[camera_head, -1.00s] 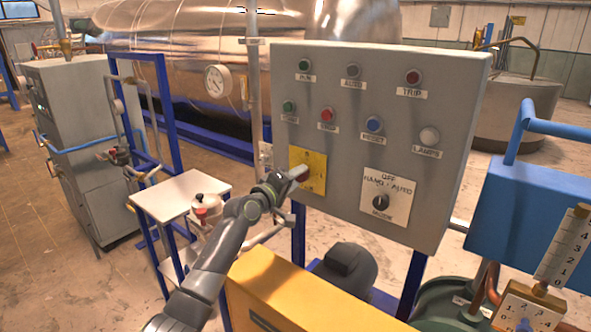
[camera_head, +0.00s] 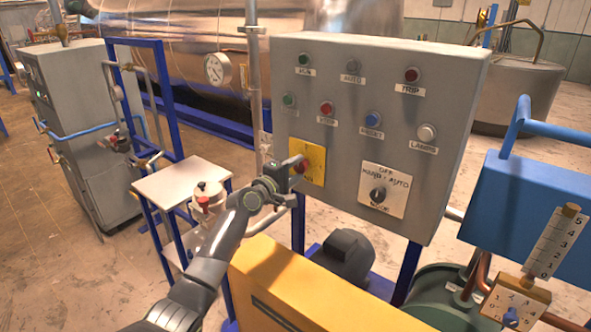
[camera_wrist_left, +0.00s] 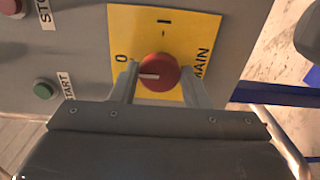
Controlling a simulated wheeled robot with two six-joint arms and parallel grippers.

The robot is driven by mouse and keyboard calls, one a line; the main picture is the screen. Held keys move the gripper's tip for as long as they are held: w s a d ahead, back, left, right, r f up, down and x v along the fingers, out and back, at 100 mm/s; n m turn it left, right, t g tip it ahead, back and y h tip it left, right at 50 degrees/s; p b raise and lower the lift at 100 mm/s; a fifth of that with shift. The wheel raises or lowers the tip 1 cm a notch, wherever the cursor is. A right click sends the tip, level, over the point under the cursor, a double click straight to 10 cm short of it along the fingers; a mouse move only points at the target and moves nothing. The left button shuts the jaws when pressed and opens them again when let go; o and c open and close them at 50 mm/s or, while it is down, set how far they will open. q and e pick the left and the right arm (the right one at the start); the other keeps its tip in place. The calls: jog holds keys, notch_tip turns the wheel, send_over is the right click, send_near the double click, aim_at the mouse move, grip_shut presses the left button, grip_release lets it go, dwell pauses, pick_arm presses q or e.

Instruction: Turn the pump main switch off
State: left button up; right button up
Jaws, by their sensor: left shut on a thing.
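The pump main switch is a round red knob (camera_wrist_left: 158,72) on a yellow plate (camera_wrist_left: 205,35) marked 0, I and MAIN. The knob's white mark points left in the left wrist view, roughly toward the 0. In the head view the red knob (camera_head: 303,166) and yellow plate (camera_head: 318,158) are at the lower left of the grey control panel (camera_head: 335,110). My left gripper (camera_wrist_left: 160,82) has one finger on each side of the knob and is shut on it. It also shows in the head view (camera_head: 293,182), in front of the plate. My right gripper is not in view.
A mode selector (camera_head: 378,194) is to the right of the switch, with several push buttons above. A green start button (camera_wrist_left: 43,88) is near the left finger. A yellow housing (camera_head: 310,290) lies below, and a small white table (camera_head: 180,183) stands left.

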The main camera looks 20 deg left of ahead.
pick_arm(q)
jog(key=o, duration=1)
jog(key=shift+c, duration=0.2)
jog(key=b+v, duration=0.2)
jog(key=v, duration=1.5)
jog(key=shift+s, duration=0.2)
jog(key=shift+a, duration=0.1)
